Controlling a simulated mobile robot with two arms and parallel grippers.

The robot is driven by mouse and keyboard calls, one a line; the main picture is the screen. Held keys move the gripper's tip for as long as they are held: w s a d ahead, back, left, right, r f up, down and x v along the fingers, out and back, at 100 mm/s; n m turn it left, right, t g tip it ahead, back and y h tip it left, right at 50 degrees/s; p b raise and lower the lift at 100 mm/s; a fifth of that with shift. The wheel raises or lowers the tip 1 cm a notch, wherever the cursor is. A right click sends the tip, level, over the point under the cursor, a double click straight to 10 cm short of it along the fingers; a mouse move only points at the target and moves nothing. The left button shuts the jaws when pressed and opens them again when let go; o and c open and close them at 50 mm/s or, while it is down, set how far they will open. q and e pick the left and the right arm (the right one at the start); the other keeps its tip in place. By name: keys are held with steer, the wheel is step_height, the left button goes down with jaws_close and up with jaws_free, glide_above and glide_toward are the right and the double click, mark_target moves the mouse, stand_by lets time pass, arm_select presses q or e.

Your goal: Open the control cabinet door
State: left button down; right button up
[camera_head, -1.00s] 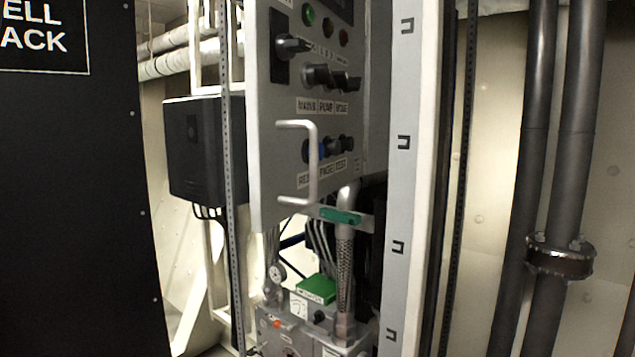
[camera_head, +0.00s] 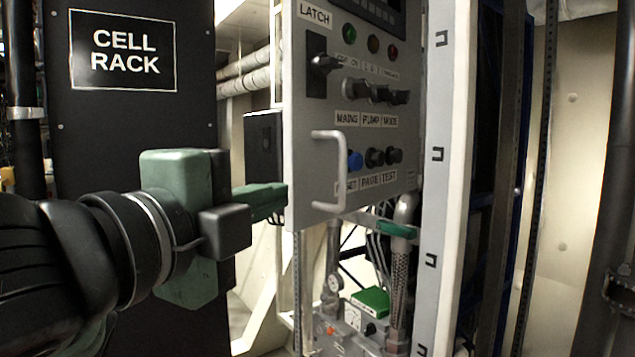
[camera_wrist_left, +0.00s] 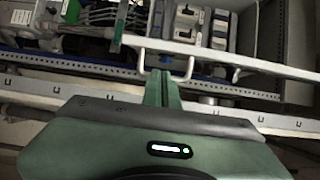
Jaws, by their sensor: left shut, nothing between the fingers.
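The control cabinet door (camera_head: 310,170) is a grey panel with knobs, lamps, a black latch switch (camera_head: 322,65) and a pale bar handle (camera_head: 343,172). It stands ajar, and the cabinet inside shows past its edge in the left wrist view. There the door (camera_wrist_left: 225,60) is seen nearly edge-on, with the handle (camera_wrist_left: 143,62) sticking out. My left gripper (camera_head: 284,195) is green, shut and empty. Its fingertips are at the door's free left edge, left of the handle. Contact cannot be told. It also shows in the left wrist view (camera_wrist_left: 160,74). My right gripper is not in view.
A black cell rack panel (camera_head: 130,130) stands left, behind my left arm. The white cabinet frame (camera_head: 445,120) is right of the door. Hoses, a gauge and a green-topped unit (camera_head: 370,302) sit below the door. A dark pipe (camera_head: 610,190) stands far right.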

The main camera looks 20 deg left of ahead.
arm_select(q)
steer(key=p, duration=0.4)
glide_toward(308, 184)
steer(key=w+d+r, duration=0.1)
steer(key=w+d, duration=0.1)
steer(key=w, duration=0.1)
steer(key=w+p, duration=0.1)
steer(key=w, duration=0.1)
steer(key=shift+w+d+f, duration=0.15)
steer(key=shift+w+f, duration=0.05)
steer(key=shift+w, duration=0.15)
steer(key=shift+w+d, duration=0.2)
steer(key=shift+w, duration=0.5)
steer(key=shift+s, duration=0.1)
